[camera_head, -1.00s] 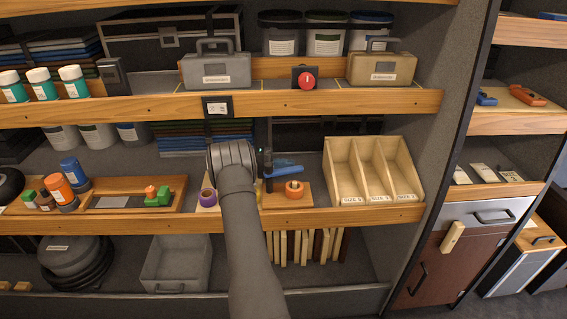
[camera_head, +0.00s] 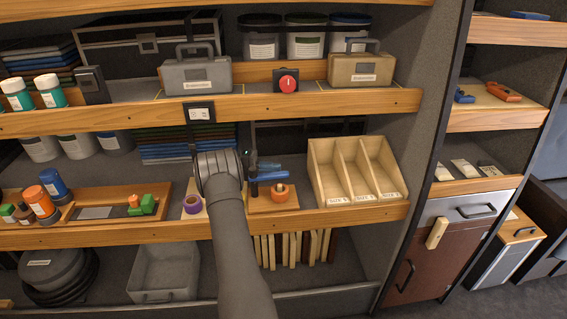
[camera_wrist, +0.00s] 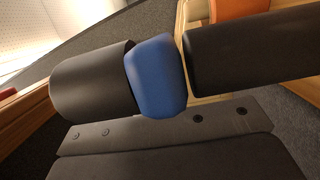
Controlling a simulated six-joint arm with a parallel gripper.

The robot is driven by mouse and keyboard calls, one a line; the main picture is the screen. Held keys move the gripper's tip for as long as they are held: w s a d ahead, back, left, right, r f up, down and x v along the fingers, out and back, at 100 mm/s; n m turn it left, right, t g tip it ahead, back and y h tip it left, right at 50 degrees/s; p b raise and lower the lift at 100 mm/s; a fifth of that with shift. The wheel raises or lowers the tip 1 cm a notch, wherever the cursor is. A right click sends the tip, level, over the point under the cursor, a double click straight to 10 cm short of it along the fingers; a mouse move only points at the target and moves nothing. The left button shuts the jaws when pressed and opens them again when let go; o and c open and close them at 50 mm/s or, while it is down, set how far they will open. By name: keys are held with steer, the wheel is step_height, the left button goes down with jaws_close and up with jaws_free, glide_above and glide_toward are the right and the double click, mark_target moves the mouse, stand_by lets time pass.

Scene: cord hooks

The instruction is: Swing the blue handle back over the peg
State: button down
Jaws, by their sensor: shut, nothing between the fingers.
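The blue handle (camera_head: 271,175) shows in the head view just right of my arm's end, above a small wooden board with an orange ring on it. A dark upright piece (camera_head: 253,178) stands at its left end; I cannot tell if it is the peg. In the wrist view a blue piece (camera_wrist: 157,76) sits between two thick dark cylinders, which I cannot identify surely. Contact cannot be told.
The orange ring (camera_head: 281,192) is just right of my wrist and a purple roll (camera_head: 191,204) just left. A wooden divided bin (camera_head: 357,172) stands to the right. A shelf edge (camera_head: 320,100) with a red-knobbed box (camera_head: 288,82) runs above.

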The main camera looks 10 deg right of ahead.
steer(key=s+d+r, duration=0.7)
steer(key=d+r, duration=0.2)
steer(key=r, duration=0.1)
steer(key=shift+d+r, duration=0.25)
steer(key=shift+w+a+f, duration=0.8)
steer(key=shift+a+f, duration=0.05)
steer(key=shift+a, duration=0.25)
steer(key=shift+w+a+f, duration=0.8)
steer(key=shift+a, duration=0.25)
